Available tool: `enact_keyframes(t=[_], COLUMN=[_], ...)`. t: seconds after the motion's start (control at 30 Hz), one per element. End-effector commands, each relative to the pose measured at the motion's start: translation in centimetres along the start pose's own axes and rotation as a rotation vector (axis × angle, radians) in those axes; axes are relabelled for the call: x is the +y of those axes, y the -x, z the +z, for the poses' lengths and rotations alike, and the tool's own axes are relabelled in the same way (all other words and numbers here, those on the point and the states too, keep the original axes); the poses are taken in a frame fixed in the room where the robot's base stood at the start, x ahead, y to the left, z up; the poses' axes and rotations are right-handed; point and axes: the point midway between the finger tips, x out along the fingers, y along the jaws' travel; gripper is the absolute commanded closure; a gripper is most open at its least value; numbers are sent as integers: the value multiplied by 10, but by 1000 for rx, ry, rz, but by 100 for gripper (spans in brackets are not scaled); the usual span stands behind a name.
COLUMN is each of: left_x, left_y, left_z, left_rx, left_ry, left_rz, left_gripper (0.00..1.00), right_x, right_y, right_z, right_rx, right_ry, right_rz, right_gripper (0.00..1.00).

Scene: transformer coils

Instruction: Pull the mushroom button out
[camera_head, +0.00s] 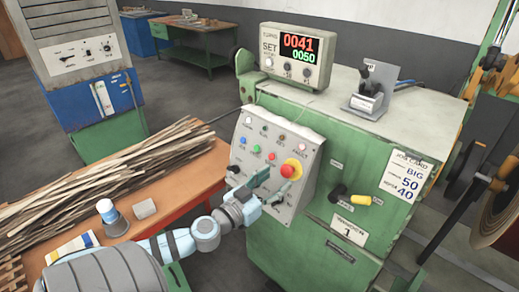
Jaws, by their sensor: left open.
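The red mushroom button (288,171) with its yellow surround sits on the right part of the grey control panel (247,158), on the front of the green machine. My left gripper (275,182) is open in front of the panel, just below and to the left of the button. Its fingers are apart with nothing seen between them. I cannot tell whether a finger touches the button. The gripper hides part of the panel's lower area. My right gripper is not in view.
Small coloured buttons and lamps surround the mushroom button. A counter box (297,55) stands on the machine. A wooden bench (190,185) with sticks, a cup and a small block lies left.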

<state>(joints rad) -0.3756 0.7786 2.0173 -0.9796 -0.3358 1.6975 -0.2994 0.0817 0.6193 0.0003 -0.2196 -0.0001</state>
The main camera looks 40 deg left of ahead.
Motion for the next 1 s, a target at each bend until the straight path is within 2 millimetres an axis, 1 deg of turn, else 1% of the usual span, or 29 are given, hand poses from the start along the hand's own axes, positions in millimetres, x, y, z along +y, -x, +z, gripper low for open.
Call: enact_keyframes(t=[0.03,0.1,0.2,0.33,0.47,0.93,1.0], left_x=[2,2,2,2,2,2,2], left_y=[15,36,60,79,84,83,83], left_z=[1,1,1,0,-1,-1,-1], left_rx=[-5,-6,-4,-1,4,3,3], left_ry=[-5,-7,-5,-2,1,0,-34], left_rz=[10,9,9,6,5,4,4], left_gripper=[47,47,47,47,47,47,47], right_x=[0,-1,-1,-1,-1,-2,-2], right_y=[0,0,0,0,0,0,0], right_z=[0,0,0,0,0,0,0], right_rx=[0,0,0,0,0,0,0], right_ry=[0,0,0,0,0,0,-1], right_rz=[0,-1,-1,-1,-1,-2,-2], right_gripper=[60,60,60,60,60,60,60])
